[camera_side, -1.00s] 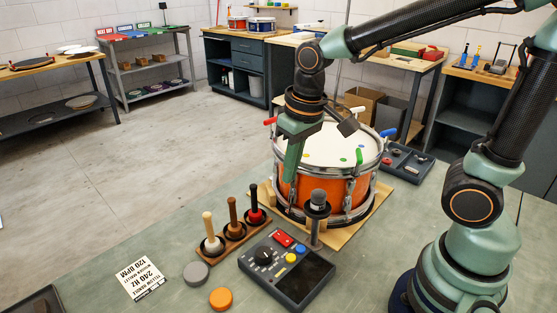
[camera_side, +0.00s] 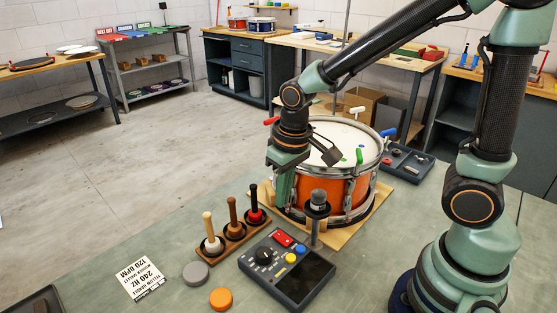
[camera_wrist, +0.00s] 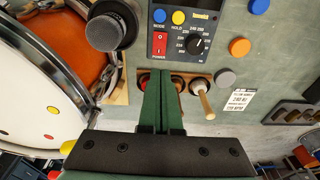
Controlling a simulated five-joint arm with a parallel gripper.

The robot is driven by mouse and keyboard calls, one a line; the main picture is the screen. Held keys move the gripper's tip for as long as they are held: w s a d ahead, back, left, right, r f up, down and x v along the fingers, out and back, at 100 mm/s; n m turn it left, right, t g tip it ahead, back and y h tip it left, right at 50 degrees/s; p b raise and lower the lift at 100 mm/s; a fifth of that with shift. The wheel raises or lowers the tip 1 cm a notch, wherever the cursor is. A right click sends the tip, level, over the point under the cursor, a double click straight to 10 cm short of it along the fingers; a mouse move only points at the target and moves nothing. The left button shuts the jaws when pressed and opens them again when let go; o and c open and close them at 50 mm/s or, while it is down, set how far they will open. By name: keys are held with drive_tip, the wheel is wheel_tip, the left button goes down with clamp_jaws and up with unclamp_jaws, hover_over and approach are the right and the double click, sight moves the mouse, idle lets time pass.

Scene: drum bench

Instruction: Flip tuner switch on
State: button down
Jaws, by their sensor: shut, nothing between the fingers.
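The tuner (camera_side: 262,277) is a dark box on the bench with a black dial, a dark screen and blue and yellow buttons. Its red switch (camera_side: 283,239) is at the top edge; it also shows in the wrist view as a red rocker marked POWER (camera_wrist: 159,44). I cannot tell which way it is set. My gripper (camera_side: 281,203) is shut and empty, pointing down beside the drum, above and behind the tuner. In the wrist view its green fingers (camera_wrist: 158,78) lie together, with the tips just below the red switch in the picture and partly covering the mallet rack.
A rack (camera_side: 235,241) with three upright mallets stands left of the tuner. The orange drum (camera_side: 318,193) sits close behind, and a grey-topped post (camera_side: 318,205) stands between it and the tuner. Grey (camera_side: 196,273) and orange (camera_side: 220,298) discs lie left.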

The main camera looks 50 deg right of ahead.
sight(278, 234)
drive_tip(key=f, duration=0.6)
drive_tip(key=w+f, duration=0.1)
drive_tip(key=f, duration=0.2)
drive_tip(key=shift+w+f, duration=0.1)
drive_tip(key=shift+f, duration=0.25)
drive_tip(key=shift+r, duration=0.1)
drive_tip(key=shift+s+r, duration=0.2)
drive_tip(key=shift+s, duration=0.5)
drive_tip(key=shift+r, duration=0.15)
wheel_tip(278, 234, up, 14)
drive_tip(key=w, duration=0.1)
drive_tip(key=shift+w, duration=0.35)
